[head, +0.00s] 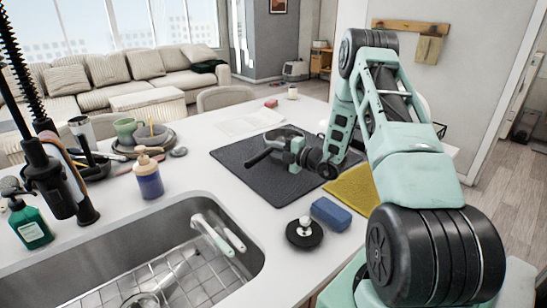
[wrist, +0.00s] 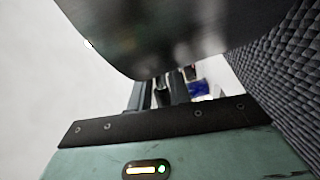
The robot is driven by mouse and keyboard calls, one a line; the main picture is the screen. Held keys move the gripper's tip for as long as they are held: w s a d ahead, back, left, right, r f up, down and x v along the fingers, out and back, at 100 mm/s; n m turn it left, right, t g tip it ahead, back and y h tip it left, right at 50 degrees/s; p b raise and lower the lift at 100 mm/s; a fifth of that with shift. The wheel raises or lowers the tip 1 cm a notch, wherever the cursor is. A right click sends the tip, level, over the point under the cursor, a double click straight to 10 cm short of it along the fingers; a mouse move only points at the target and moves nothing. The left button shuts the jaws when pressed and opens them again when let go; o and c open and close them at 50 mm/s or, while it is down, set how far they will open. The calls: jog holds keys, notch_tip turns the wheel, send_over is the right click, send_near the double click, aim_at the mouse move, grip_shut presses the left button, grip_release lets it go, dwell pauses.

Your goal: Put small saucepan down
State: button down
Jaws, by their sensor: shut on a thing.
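The small saucepan (head: 283,134) is dark and shiny, in the head view over the far part of the dark grey drying mat (head: 285,194). My gripper (head: 297,150) is shut on it at the near side, and a black handle-like part points down-left. In the wrist view the saucepan's curved dark metal side (wrist: 160,35) fills the top, close in front of my gripper (wrist: 160,95). The textured mat (wrist: 285,75) runs along the right there. I cannot tell whether the saucepan touches the mat. My gripper hides part of it.
A yellow cloth (head: 352,190), a blue sponge (head: 331,213) and a black knobbed disc (head: 304,233) lie nearer than the mat. The sink (head: 190,209) is at front left. A soap bottle (head: 148,177) and stacked dishes stand left. The mat's left part is clear.

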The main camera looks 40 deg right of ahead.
jog(key=shift+f+p, duration=0.35)
jog(key=shift+f, duration=1.35)
jog(key=shift+f, duration=0.15)
jog(key=c, duration=1.3)
grip_release()
